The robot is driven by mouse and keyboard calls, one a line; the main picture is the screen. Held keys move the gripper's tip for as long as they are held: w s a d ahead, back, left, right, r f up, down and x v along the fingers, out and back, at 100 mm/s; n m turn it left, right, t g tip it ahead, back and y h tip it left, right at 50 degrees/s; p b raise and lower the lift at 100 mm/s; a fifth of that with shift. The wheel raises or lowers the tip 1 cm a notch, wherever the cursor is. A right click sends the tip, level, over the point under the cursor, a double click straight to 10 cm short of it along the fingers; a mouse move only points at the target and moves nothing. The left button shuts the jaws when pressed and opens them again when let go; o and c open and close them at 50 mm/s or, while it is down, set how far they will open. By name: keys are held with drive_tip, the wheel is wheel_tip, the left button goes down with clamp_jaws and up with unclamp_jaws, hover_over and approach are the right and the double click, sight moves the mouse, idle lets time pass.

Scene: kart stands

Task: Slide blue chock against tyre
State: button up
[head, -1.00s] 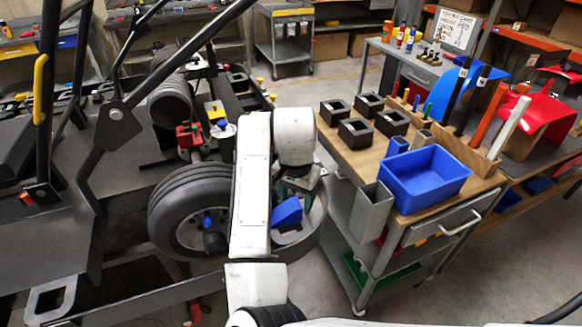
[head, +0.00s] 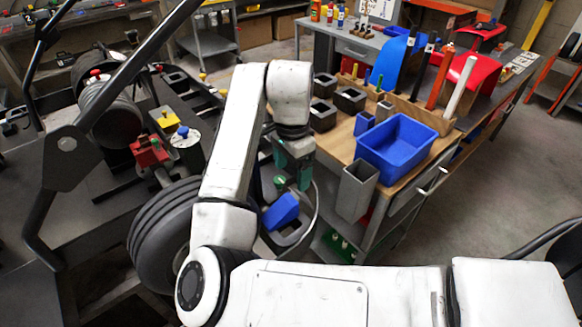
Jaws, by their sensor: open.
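The blue chock (head: 281,212) is a wedge with a sloping top. It sits on a dark grey stand (head: 290,243) to the right of the kart's black tyre (head: 143,245). My arm crosses in front of the tyre's right side and hides the space between tyre and chock, so I cannot tell how wide the gap is. My gripper (head: 292,180), with green and dark fingers, points down just above and behind the chock. It is open, with nothing visible between its fingers. It appears apart from the chock.
A wooden-topped cart (head: 340,143) stands close on the right, with a blue bin (head: 398,148), a grey open holder (head: 357,190) and dark square blocks. The kart frame bar (head: 125,70) crosses the left. Open floor (head: 480,205) lies at the right.

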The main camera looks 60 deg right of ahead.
sight(292, 198)
wheel_tip(292, 198, down, 11)
drive_tip(key=shift+r+p, duration=0.1)
drive_tip(key=shift+p, duration=0.2)
idle(0.4)
drive_tip(key=c, duration=1)
drive_tip(key=o, duration=1.1)
drive_tip(key=shift+r, duration=0.1)
wheel_tip(292, 198, up, 11)
drive_tip(key=shift+f+b, duration=0.2)
drive_tip(key=shift+b, duration=0.1)
drive_tip(key=shift+c, duration=0.4)
